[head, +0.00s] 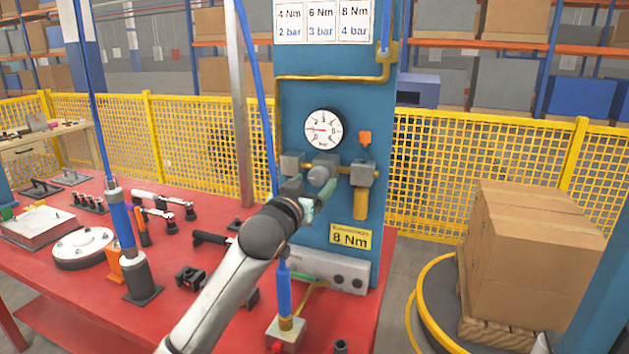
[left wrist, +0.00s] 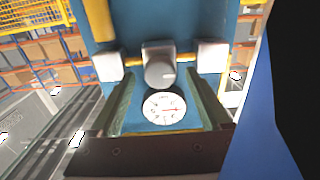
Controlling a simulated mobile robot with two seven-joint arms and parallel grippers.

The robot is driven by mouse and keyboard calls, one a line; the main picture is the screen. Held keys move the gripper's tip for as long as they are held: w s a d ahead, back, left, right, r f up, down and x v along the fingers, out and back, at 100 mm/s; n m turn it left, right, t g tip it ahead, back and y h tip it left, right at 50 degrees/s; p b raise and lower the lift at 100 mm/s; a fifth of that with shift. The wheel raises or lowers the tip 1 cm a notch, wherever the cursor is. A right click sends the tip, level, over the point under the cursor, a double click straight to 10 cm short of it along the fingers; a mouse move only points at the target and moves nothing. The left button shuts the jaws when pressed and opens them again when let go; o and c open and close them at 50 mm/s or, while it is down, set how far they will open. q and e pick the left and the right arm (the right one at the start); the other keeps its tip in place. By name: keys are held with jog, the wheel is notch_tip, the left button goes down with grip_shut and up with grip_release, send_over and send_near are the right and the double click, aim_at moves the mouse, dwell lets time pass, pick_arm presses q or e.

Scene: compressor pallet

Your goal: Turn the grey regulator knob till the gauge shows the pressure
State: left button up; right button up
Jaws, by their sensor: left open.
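The grey regulator knob (head: 321,174) sits on the blue panel (head: 294,99), between two grey blocks. The round white gauge (head: 323,128) is just above it, its red needle pointing left. The wrist view is upside down: the knob (left wrist: 159,72) shows there above the gauge (left wrist: 164,107), with a pale mark on its face. My left gripper (head: 318,192) is open, just in front of and below the knob. Its green fingers (left wrist: 160,88) stand apart on either side of the knob in the wrist view; I cannot tell any contact. My right gripper is out of view.
A yellow sign (head: 349,236) reads 8 Nm; the chart (head: 322,22) pairs 8 Nm with 4 bar. An orange-topped filter unit (head: 363,172) is right of the knob. A blue hose (head: 258,90) hangs to the left. The red table (head: 75,280) carries tools.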

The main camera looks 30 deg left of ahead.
pick_arm(q)
jog(key=shift+w+a, duration=0.1)
jog(key=shift+w, duration=0.55)
jog(key=shift+c, duration=0.2)
grip_shut()
